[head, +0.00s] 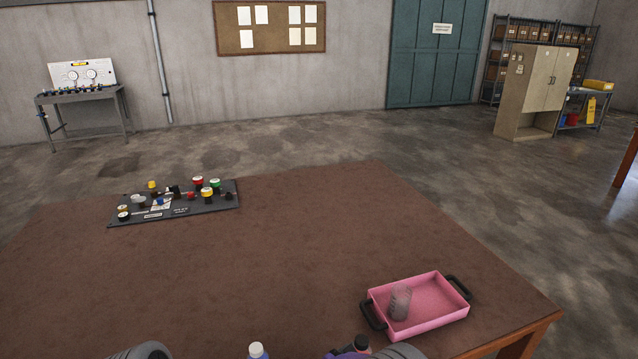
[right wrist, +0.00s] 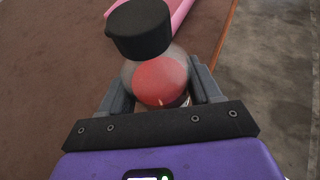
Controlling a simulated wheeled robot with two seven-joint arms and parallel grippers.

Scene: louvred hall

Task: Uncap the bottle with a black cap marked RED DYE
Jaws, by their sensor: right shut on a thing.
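A bottle with red contents (right wrist: 160,80) stands between the fingers of my right gripper (right wrist: 163,95) in the right wrist view. The gripper is shut on its body. The black cap (right wrist: 138,30) is at the bottle's top, in front of the clear shoulder; I cannot tell how tightly it sits. A bit of pale label shows low on the bottle, unreadable. In the head view the black cap (head: 361,342) shows at the bottom edge, beside a purple part of my right gripper. My left gripper is not in view.
A bottle with a white cap (head: 257,350) is at the bottom edge of the head view. A pink tray (head: 437,322) with black handles holds a clear grey vessel (head: 400,303). A dark board (head: 222,203) with several coloured knobs lies farther back. The brown table (head: 270,260) is clear between.

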